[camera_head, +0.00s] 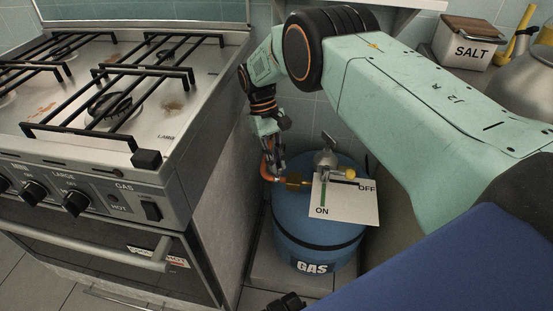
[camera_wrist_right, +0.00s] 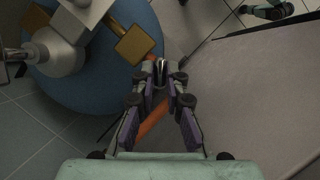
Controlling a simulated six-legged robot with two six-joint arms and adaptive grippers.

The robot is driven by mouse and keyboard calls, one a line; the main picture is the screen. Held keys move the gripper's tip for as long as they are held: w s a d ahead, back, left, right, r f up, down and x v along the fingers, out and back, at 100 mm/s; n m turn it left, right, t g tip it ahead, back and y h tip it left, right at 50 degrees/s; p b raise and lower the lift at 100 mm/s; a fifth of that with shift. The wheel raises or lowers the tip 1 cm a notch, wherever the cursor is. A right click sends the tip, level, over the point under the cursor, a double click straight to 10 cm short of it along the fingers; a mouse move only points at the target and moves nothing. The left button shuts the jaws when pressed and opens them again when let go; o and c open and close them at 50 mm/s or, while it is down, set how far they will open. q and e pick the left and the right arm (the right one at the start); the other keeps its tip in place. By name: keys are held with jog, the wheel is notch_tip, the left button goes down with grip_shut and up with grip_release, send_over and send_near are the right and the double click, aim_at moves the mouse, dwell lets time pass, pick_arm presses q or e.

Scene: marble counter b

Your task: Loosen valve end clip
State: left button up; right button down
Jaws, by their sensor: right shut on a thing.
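The blue gas cylinder (camera_head: 318,232) stands between the stove and my right arm. Its grey valve (camera_head: 326,160) sits on top, with a brass fitting (camera_head: 294,183) at its left side. The fitting also shows in the wrist view (camera_wrist_right: 135,45). An orange hose (camera_head: 266,166) runs from the fitting and passes under my fingers in the wrist view (camera_wrist_right: 152,120). My right gripper (camera_head: 275,163) is shut on a small metallic piece at the hose beside the fitting, seemingly the clip; the fingers (camera_wrist_right: 167,76) mostly hide it. A dark part of my left gripper (camera_head: 286,302) shows at the bottom edge, its jaws unclear.
A white ON/OFF card (camera_head: 345,202) lies over the cylinder top. The stove (camera_head: 120,100) and its side wall stand close on the left. A salt box (camera_head: 470,43) and a metal pot are on the right counter. Floor shows at the lower left.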

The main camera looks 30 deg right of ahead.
jog(key=shift+a+r+n+t+h+p, duration=0.15)
jog(key=shift+n+h+p, duration=0.25)
jog(key=shift+n, duration=0.7)
jog(key=shift+f+n+t+h+p, duration=0.15)
jog(key=shift+n+h+p, duration=0.2)
jog(key=shift+n, duration=0.75)
jog(key=c, duration=1.4)
grip_release()
notch_tip(320, 180, up, 10)
jog(key=shift+r, duration=0.1)
jog(key=shift+s, duration=0.1)
